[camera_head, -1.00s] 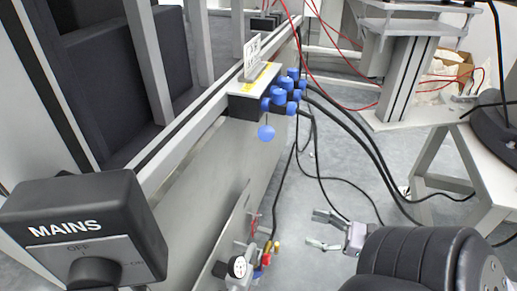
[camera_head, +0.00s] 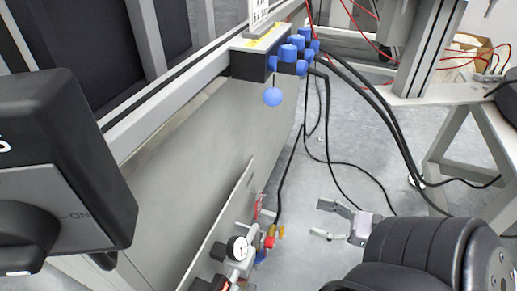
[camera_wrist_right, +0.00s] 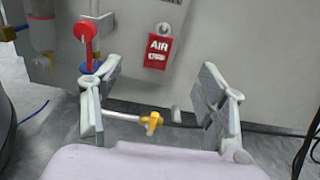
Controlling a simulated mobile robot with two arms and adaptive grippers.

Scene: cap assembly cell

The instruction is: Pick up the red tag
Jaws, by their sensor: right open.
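The red tag (camera_wrist_right: 158,49), lettered AIR, hangs against a grey panel in the right wrist view, upper middle. In the head view the red tag (camera_head: 258,206) is a small, partly hidden red strip low on the machine's side. My right gripper (camera_head: 317,218) is open and empty, to the right of the tag in the head view, with a gap between. In the wrist view my right gripper (camera_wrist_right: 155,80) has its fingers spread wide, and the tag shows beyond and between them. My left gripper is not in view.
A pressure gauge (camera_head: 238,248) and red and yellow fittings sit just below the tag. The wrist view shows a red knob (camera_wrist_right: 85,31) left of it and a yellow fitting (camera_wrist_right: 152,123). Black cables (camera_head: 322,150) hang nearby. A mains switch (camera_head: 60,180) stands at left.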

